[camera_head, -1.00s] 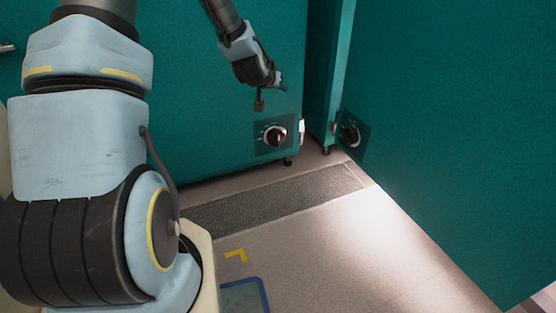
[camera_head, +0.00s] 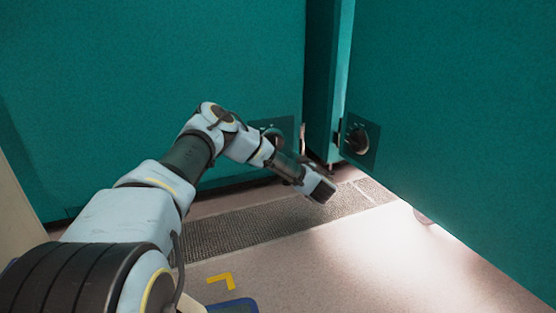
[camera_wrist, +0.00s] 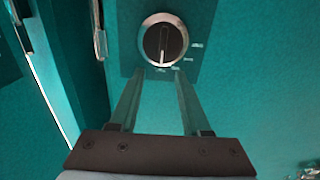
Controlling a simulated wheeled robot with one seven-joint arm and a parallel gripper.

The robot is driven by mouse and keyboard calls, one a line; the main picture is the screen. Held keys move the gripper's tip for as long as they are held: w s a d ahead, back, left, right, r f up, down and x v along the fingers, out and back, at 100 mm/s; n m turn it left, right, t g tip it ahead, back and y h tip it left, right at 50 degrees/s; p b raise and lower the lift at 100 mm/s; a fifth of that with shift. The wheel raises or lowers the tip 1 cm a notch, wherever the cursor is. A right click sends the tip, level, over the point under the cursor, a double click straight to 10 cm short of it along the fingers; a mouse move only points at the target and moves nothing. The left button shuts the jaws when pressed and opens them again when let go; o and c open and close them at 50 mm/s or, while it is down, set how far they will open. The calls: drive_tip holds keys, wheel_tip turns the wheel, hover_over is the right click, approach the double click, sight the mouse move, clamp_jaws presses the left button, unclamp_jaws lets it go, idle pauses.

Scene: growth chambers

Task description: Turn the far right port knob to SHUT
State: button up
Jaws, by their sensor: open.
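The right port knob (camera_head: 357,138) is a round dark knob on a dark plate, low on the right teal panel near its left edge. In the wrist view the knob (camera_wrist: 165,42) has a silver rim and a pale pointer line aimed down in the picture. Small marks lie at its lower right, too small to read. My gripper (camera_wrist: 157,80) is open and empty, its two fingers just below the knob in that view, apart from each other. In the head view my gripper (camera_head: 322,190) is low, left of and below this knob; its fingertips are not clear there.
Another knob (camera_head: 274,133) on the left teal panel is partly hidden by my arm. A narrow gap (camera_head: 320,100) separates the panels. A metal latch (camera_wrist: 100,38) stands left of the knob. A floor grate (camera_head: 230,230) runs below; the floor to the right is clear.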

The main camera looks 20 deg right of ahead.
drive_tip(key=w+a+b, duration=0.1)
drive_tip(key=w+b, duration=0.4)
drive_tip(key=w, duration=0.5)
drive_tip(key=shift+w+a+f+b, duration=0.2)
drive_tip(key=shift+w+a+b, duration=0.1)
drive_tip(key=shift+b, duration=0.05)
drive_tip(key=shift+c, duration=0.3)
clamp_jaws()
